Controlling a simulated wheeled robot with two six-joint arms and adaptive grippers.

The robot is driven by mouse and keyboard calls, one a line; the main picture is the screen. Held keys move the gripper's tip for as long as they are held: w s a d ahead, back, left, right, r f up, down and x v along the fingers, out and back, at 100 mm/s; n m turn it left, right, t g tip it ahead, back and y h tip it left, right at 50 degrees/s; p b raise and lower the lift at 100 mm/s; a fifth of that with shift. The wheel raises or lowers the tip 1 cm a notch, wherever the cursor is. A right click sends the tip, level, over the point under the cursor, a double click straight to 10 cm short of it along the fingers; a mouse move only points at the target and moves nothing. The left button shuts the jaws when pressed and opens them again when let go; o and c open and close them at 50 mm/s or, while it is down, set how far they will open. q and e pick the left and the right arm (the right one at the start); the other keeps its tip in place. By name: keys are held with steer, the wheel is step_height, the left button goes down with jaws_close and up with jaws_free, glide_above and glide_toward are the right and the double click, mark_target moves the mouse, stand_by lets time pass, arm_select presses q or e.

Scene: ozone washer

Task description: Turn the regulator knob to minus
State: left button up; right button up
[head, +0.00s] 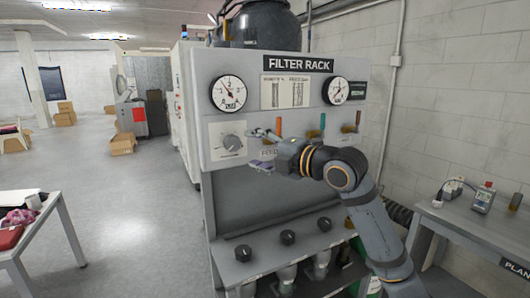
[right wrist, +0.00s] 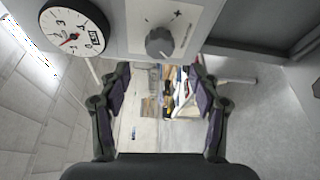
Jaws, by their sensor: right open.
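The regulator knob (head: 232,143) is a round grey dial on a pale plate, left on the front of the filter rack. In the right wrist view the knob (right wrist: 159,41) sits beyond the gap between my fingers, with a plus mark and a scale on its plate (right wrist: 176,14). I cannot clearly read where it points. My right gripper (head: 258,149) is open and empty, just right of the knob and apart from it. Its two fingers (right wrist: 159,75) are spread wide in the right wrist view. My left gripper is not in view.
A left pressure gauge (head: 228,93) is above the knob and a right gauge (head: 336,91) is farther along. Valves with coloured handles (head: 278,127) stick out right of the knob. Black knobs (head: 288,237) line the lower shelf. Open floor (head: 130,200) lies left.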

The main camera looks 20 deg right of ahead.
steer(key=shift+v, duration=1.6)
steer(key=shift+a, duration=0.1)
